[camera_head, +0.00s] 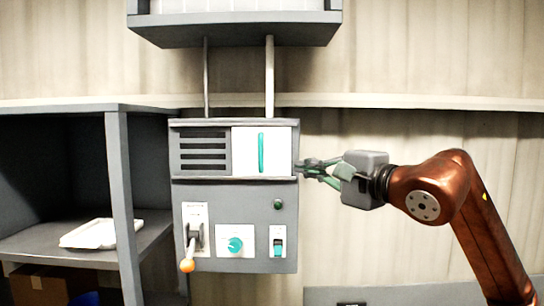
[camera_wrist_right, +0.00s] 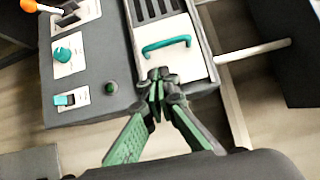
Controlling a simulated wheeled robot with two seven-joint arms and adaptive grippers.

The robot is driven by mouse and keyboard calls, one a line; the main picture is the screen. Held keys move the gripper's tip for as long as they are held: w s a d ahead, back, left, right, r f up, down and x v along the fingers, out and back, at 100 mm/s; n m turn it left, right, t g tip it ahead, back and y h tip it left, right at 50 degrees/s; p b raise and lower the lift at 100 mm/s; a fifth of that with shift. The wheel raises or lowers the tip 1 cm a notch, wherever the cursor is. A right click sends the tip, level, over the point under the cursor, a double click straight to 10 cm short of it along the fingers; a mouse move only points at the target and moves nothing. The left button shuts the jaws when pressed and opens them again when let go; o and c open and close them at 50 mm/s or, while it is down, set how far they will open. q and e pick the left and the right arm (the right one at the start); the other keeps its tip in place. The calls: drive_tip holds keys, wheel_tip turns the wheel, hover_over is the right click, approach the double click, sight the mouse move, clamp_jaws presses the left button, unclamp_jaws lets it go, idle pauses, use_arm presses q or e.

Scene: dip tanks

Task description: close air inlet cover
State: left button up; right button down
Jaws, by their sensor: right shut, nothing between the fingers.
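The air inlet cover (camera_head: 281,152) is a white panel with an upright green handle (camera_head: 261,153), on the upper right of the grey control box. The dark slotted inlet (camera_head: 203,153) lies uncovered to its left. My right gripper (camera_head: 302,168) is shut and empty, its fingertips at the cover's right edge. In the right wrist view the shut fingertips (camera_wrist_right: 158,76) are at the edge of the cover (camera_wrist_right: 186,62), below the green handle (camera_wrist_right: 166,45). I cannot tell if they touch it. My left gripper is not in view.
Below the cover, the box carries a lever with an orange knob (camera_head: 187,265), a teal dial (camera_head: 235,245), a teal switch (camera_head: 278,247) and a dark green button (camera_head: 278,204). A grey shelf (camera_head: 60,245) with a white tray (camera_head: 97,233) stands left. Pipes rise above the box.

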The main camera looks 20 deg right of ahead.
drive_tip(key=d+r+h, duration=0.1)
drive_tip(key=d, duration=0.1)
drive_tip(key=p, duration=0.4)
approach(273, 156)
drive_tip(key=w+a, duration=0.1)
drive_tip(key=shift+t, duration=0.3)
drive_tip(key=a, duration=0.1)
drive_tip(key=w+a, duration=0.1)
drive_tip(key=w+a+p, duration=0.1)
drive_tip(key=a, duration=0.1)
drive_tip(key=shift+w+r, duration=0.2)
drive_tip(key=shift+r, duration=0.05)
